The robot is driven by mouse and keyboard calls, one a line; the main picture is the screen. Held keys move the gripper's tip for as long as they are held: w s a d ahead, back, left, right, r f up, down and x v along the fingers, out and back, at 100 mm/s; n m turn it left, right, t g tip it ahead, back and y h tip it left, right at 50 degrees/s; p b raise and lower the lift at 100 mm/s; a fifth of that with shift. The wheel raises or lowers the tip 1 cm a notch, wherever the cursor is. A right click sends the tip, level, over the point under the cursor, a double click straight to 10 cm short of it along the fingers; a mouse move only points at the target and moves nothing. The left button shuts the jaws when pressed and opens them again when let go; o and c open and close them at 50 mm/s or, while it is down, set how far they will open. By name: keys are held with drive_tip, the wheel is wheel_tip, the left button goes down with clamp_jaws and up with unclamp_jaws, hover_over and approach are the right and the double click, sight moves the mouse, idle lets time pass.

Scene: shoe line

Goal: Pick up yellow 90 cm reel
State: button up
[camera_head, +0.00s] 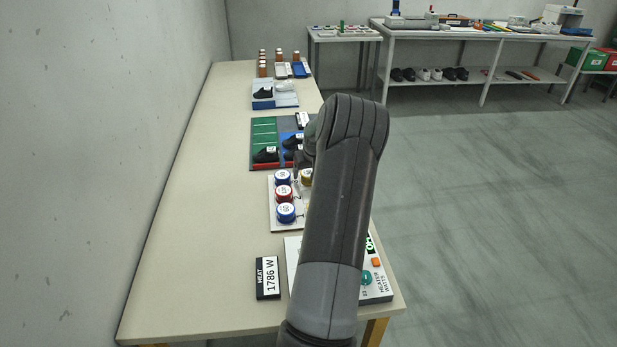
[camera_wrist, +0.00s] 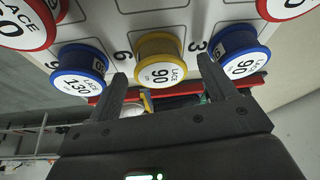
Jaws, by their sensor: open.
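The yellow reel marked "LACE 90" (camera_wrist: 160,62) sits on a white numbered board (camera_wrist: 190,14) in the wrist view, in the middle between two blue reels. In the head view the yellow reel (camera_head: 306,176) shows only in part at the edge of my arm. My gripper (camera_wrist: 161,70) is open and empty. Its fingers appear to the left and right of the yellow reel in the wrist view; I cannot tell how far the tips are from it. The head view hides my gripper behind my arm.
A blue reel marked 130 (camera_wrist: 79,70) and a blue reel marked 90 (camera_wrist: 240,54) flank the yellow one closely. Red reels (camera_wrist: 25,20) are at the top. Green and blue trays with shoes (camera_head: 264,130) lie farther along the table. The table's left side (camera_head: 205,210) is clear.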

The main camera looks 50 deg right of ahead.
drive_tip(key=shift+x, duration=0.8)
drive_tip(key=c, duration=1.1)
